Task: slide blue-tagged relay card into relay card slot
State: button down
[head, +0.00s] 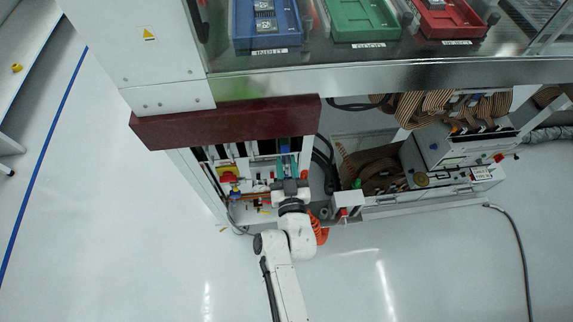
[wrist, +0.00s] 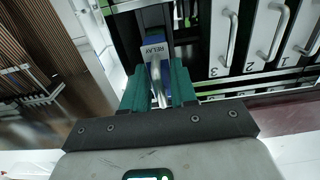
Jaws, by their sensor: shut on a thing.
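The relay card (wrist: 155,50) shows in the wrist view as a narrow front with a blue tag that reads RELAY and a pale metal handle. My gripper (wrist: 157,90) has its teal fingers shut on that handle, one on each side. In the head view my gripper (head: 288,168) is at the open cabinet bay under the dark red panel, with a bit of blue just beyond the fingertips. The card points into the rack. The slot's mouth is hidden behind the card and my fingers, and I cannot tell how deep the card sits.
Beside the card stand several white modules with handles, numbered 3, 2 and 1 (wrist: 272,35). A red and yellow knob (head: 228,175) is left of my gripper. Ribbon cables (head: 375,170) and an open drawer unit lie right. Blue (head: 264,38), green and red trays are above. Floor is clear.

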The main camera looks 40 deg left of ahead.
aim_at(285, 152)
jog(key=shift+b+x, duration=1.15)
jog(key=shift+x, duration=1.1)
dwell(2.5)
jog(key=shift+d, duration=0.1)
dwell(0.3)
dwell(0.4)
jog(key=c, duration=1.1)
grip_release()
jog(key=shift+s, duration=0.1)
jog(key=shift+p+v, duration=0.7)
jog(key=shift+v, duration=0.35)
jog(key=shift+o, duration=0.4)
jog(key=o, duration=0.5)
